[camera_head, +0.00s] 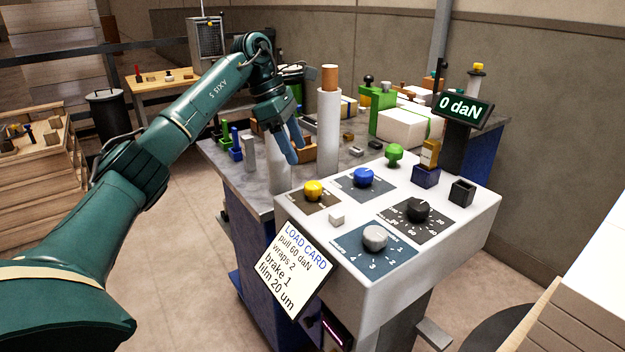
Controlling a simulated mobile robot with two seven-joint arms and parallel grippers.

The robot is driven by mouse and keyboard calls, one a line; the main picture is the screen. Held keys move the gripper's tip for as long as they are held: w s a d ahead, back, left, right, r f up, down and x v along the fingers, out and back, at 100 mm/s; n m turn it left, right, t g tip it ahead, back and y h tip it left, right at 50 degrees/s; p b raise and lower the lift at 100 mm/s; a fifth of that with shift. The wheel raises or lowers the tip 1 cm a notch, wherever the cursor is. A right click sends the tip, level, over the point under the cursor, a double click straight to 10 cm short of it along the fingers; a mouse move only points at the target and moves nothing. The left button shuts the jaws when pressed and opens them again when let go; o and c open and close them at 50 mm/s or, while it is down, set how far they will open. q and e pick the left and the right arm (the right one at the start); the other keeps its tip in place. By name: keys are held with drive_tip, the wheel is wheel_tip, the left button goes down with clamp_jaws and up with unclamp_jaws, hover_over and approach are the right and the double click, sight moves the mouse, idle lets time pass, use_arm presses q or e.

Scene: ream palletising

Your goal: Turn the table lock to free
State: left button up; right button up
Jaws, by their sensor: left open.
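A white control console (345,275) carries several knobs on dark label plates. A yellow knob (313,190) is at its left, a blue knob (363,177) behind it, a black knob (417,209) at the right and a grey knob (375,237) in front. The small lettering is too fine to read, so I cannot tell which one is the table lock or how it is set. My left gripper (291,146) is open, with bluish fingers pointing down, above and behind the yellow knob and apart from it. My right gripper is out of view.
A load card (291,268) hangs on the console front. White film rolls (328,135) stand behind it, close to my left gripper. A green knob (395,154), small holders and a "0 daN" display (465,108) are at the back right. A cluttered grey workbench (225,162) lies behind.

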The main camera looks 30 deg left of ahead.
sight(313, 184)
use_arm(q)
drive_tip(key=x, duration=0.9)
drive_tip(key=shift+c, duration=0.6)
drive_tip(key=c, duration=0.9)
drive_tip(key=shift+r, duration=0.1)
